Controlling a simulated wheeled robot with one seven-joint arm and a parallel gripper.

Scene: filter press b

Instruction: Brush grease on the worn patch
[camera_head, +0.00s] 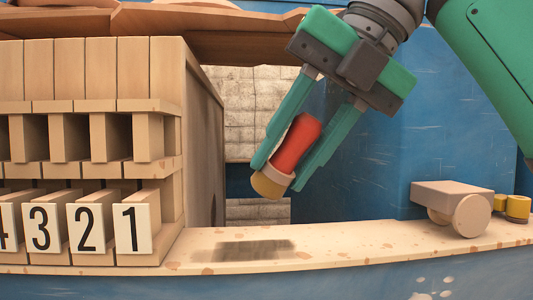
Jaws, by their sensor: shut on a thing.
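My gripper (279,177) is shut on a red-handled brush (296,143) with a pale collar and a yellowish-tan end. The brush is tilted, its end pointing down and left, and hangs clear above the ledge (340,245). A dark brown, streaky patch (238,250) lies on the ledge, below and slightly left of the brush. It looks like the worn patch, but I cannot tell it surely from a shadow. The brush end does not touch it. I see no grease on the brush that I can make out.
A wooden rack of plates with number tags (134,228) stands at the left, close to the patch. At the right of the ledge are a pale block with a round disc (472,215) and small yellow pieces (517,208). The ledge between is clear.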

